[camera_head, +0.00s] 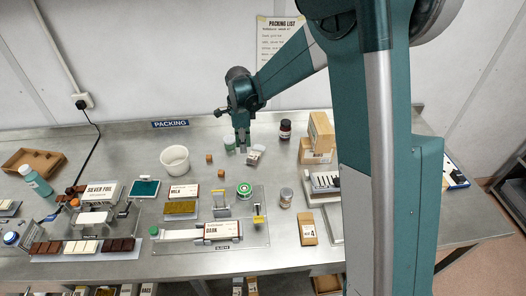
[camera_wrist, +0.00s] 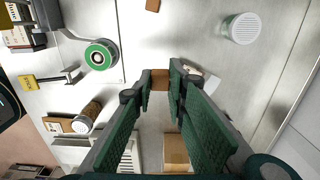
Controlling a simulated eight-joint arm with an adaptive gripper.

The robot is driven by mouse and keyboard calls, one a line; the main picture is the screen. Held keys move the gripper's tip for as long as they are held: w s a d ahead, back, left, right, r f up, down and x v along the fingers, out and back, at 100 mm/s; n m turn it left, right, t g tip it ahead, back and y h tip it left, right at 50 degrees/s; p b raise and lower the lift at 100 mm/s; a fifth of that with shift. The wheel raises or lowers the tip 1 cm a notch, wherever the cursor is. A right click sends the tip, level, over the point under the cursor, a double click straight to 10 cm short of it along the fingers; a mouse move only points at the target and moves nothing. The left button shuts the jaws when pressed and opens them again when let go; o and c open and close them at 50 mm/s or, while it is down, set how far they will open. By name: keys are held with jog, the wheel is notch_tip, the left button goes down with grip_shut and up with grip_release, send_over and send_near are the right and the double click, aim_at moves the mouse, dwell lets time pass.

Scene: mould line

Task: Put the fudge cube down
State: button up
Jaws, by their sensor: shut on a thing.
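My gripper (camera_head: 242,145) hangs above the back middle of the steel table. In the wrist view its two green fingers (camera_wrist: 161,82) are shut on a small brown fudge cube (camera_wrist: 160,74) at their tips. The held cube is hidden or too small to make out in the head view. Two similar brown cubes (camera_head: 208,158) (camera_head: 221,173) lie on the table left of my gripper, near the white tub. Part of one brown cube (camera_wrist: 152,5) shows at the top edge of the wrist view.
A green-and-white jar (camera_head: 229,143) and a small white carton (camera_head: 255,154) stand close by my gripper. A white tub (camera_head: 175,159) is to the left. A dark bottle (camera_head: 285,129) and cardboard boxes (camera_head: 320,133) are to the right. Bare steel (camera_head: 270,178) shows in front.

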jog(key=w+a+r+p, duration=0.1)
jog(key=w+a, duration=0.1)
jog(key=a, duration=0.5)
jog(key=w+a+r+p, duration=0.1)
jog(key=w+a+r, duration=0.1)
jog(key=a, duration=0.6)
jog(key=r+p, duration=0.2)
send_over(173, 153)
jog(key=s+d, duration=0.2)
jog(key=s, duration=0.3)
jog(key=shift+f, duration=0.15)
jog(key=shift+f, duration=0.1)
jog(key=shift+f+b, duration=0.9)
jog(key=shift+f, duration=4.5)
jog(key=o, duration=0.7)
jog(key=shift+o, duration=0.2)
